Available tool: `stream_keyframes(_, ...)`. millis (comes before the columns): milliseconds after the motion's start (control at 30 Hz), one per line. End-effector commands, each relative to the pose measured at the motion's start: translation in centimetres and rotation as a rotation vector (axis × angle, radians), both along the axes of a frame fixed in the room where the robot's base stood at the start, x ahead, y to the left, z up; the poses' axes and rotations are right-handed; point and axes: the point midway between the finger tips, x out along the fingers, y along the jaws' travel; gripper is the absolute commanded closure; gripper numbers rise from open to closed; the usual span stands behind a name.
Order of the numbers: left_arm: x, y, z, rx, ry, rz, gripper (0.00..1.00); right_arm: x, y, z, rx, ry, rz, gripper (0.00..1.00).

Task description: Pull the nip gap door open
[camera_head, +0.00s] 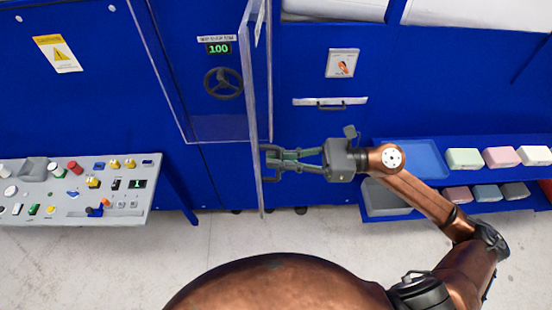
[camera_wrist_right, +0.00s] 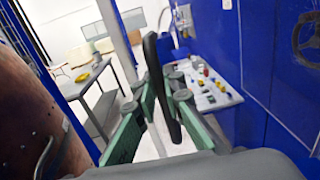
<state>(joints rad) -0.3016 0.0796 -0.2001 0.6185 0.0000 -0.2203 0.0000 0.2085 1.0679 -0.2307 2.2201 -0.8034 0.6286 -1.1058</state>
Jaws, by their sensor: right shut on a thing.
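The nip gap door (camera_head: 254,110) is a clear panel with a pale edge, seen nearly edge-on in the head view. It stands swung out from the blue machine front, and the opening to its left is uncovered. My right gripper (camera_head: 272,162) is at the door's lower right side, shut on the door's dark handle. In the right wrist view the black upright handle (camera_wrist_right: 158,85) sits between the green-padded fingers of my right gripper (camera_wrist_right: 160,112). My left gripper is in neither view.
A green display reading 100 (camera_head: 218,48) and a black handwheel (camera_head: 223,83) are in the recess. A control panel (camera_head: 75,190) stands at left. A shelf with coloured blocks (camera_head: 463,157) is at right, beyond my right arm. Bare floor lies in front.

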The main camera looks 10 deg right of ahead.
Motion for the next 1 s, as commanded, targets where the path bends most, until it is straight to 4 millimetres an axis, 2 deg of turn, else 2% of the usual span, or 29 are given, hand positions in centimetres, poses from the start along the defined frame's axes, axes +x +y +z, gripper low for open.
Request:
stream_keyframes(33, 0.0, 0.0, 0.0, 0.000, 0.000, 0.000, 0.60, 0.2, -0.1, 0.2, 0.003, -0.003, -0.005, 1.00)
stream_keyframes(67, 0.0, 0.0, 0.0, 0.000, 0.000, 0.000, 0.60, 0.2, -0.1, 0.2, 0.003, -0.003, -0.006, 0.91)
stream_keyframes(300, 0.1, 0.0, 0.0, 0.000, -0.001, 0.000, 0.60, 0.1, -0.1, 0.1, 0.003, -0.002, -0.004, 0.74)
stream_keyframes(667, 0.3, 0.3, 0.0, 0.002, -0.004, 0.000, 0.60, 0.0, -0.4, 0.0, 0.001, 0.000, -0.003, 0.73)
stream_keyframes(833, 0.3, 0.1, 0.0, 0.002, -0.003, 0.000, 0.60, -0.5, -2.5, -0.1, 0.002, 0.004, -0.006, 0.73)
stream_keyframes(1000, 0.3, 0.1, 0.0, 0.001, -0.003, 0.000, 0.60, -1.3, -6.0, -0.1, 0.003, 0.003, -0.007, 0.73)
